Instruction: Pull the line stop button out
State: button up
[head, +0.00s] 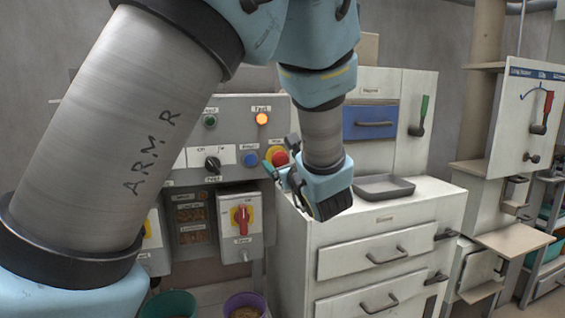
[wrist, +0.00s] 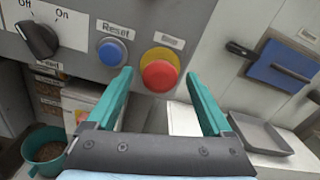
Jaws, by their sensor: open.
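The line stop button is a red mushroom head on a yellow round base on the grey control panel. In the wrist view the red button (wrist: 159,75) sits just beyond and between my two teal fingertips. In the head view the button (head: 280,158) shows just left of my wrist. My gripper (wrist: 158,84) is open, its fingers spread either side of the button with nothing held. In the head view my gripper (head: 272,165) is in front of the panel by the button. Whether the fingertips touch the panel I cannot tell.
A blue Reset button (wrist: 112,52) is close left of the left finger. A black On/Off knob (wrist: 38,40) is further left. A grey tray (head: 384,187) stands on the white cabinet (head: 400,215) at right. An orange lamp (head: 262,118) glows above the button.

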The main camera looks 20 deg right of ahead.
jog(key=s+a+b, duration=0.1)
jog(key=s+b, duration=0.1)
jog(key=s, duration=0.8)
jog(key=shift+s+a+b, duration=0.15)
jog(key=shift+s+b, duration=0.2)
